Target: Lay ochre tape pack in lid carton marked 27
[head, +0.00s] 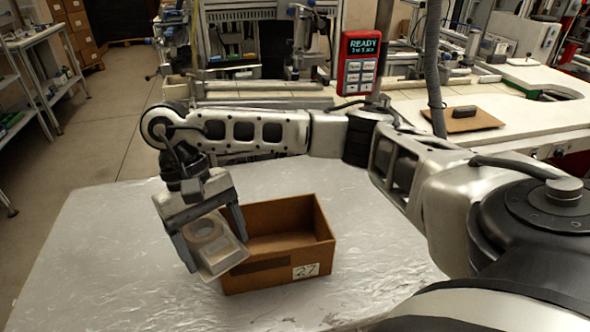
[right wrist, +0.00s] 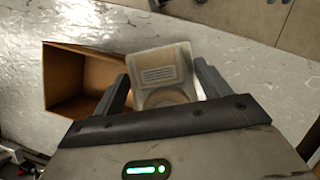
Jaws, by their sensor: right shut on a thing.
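The carton (head: 320,252) is an open brown box on the silvery table, with a white label (head: 305,271) reading 27 on its front. The part of its inside that shows looks empty. My right gripper (head: 212,238) is shut on a pale beige tape pack (head: 208,232) with a round reel shape in it. The pack is tilted and overlaps the carton's left front corner in the head view. In the right wrist view, the pack (right wrist: 165,70) sits between the fingers, with a printed label up, and the carton (right wrist: 62,75) is beside it to the left. My left gripper is out of view.
The table (head: 100,260) is bare around the carton, with free room left and right. Behind it stands a white bench (head: 540,95) with a brown board (head: 465,122) bearing a dark block. A red handset (head: 358,62) reading READY is at the back.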

